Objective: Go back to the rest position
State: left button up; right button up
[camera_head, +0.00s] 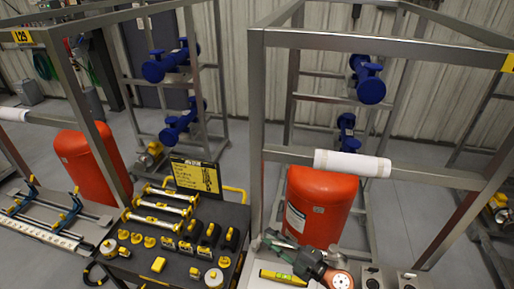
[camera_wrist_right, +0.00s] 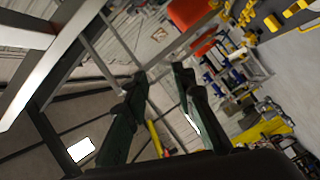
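My right gripper (camera_head: 273,241) is low in the head view, right of centre, at the near edge of the metal frame and above the yellow level (camera_head: 283,277). In the wrist view its two dark green fingers (camera_wrist_right: 158,76) stand apart with a gap between the tips, and nothing is held in them. A yellow strip (camera_wrist_right: 155,138) shows beyond the gap. My left gripper is not in the head view.
Steel frames (camera_head: 278,150) rise close around the right gripper. A dark tool table (camera_head: 150,262) with yellow and black parts stands to the left. Grey floor shows between the frames.

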jog(key=w+d+r+m+t+h, duration=0.1)
jog(key=d+m+t+h, duration=0.35)
jog(key=d+m, duration=0.35)
jog(key=w+d+r+m+t+h, duration=0.1)
jog(key=d+r+m+t+h, duration=0.15)
jog(key=d+m+h, duration=0.5)
jog(key=s+d+f+m+g+h, duration=0.6)
jog(key=s+d+f, duration=0.5)
jog(key=d+f, duration=0.45)
jog(key=s+f+g+y, duration=0.1)
jog(key=s+f+g, duration=0.25)
jog(key=s, duration=0.35)
jog(key=s+f+m+g+y, duration=0.1)
jog(key=s+f+g, duration=0.1)
jog(key=s+f, duration=0.35)
jog(key=s+f+g+y, duration=0.2)
jog(key=s+g, duration=0.1)
jog(key=s, duration=0.6)
notch_tip(320, 180, down, 39)
jog(key=s+a+g+b, duration=0.2)
jog(key=b, duration=0.6)
jog(key=s+f+b, duration=0.6)
jog(key=s+f, duration=1.3)
jog(key=f, duration=0.3)
jog(key=shift+f+n+g, duration=0.25)
jog(key=shift+n+g, duration=0.2)
